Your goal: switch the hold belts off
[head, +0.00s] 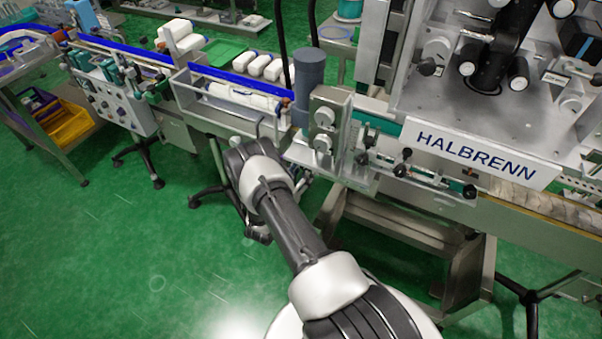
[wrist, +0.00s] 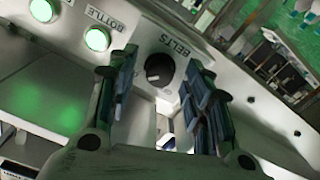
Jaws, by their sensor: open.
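In the wrist view a round black knob (wrist: 160,70) sits on a pale metal panel under the printed word BELTS. A light pointer mark shows on the knob, but I cannot read a position from it. My gripper (wrist: 165,80) is open, with one dark finger to the left of the knob and one to the right. The knob shows between the fingertips, and I cannot tell if they touch it.
Two lit green buttons (wrist: 97,39) are left of the knob, near the label BOTTLE. Green floor (head: 120,250) is clear at lower left.

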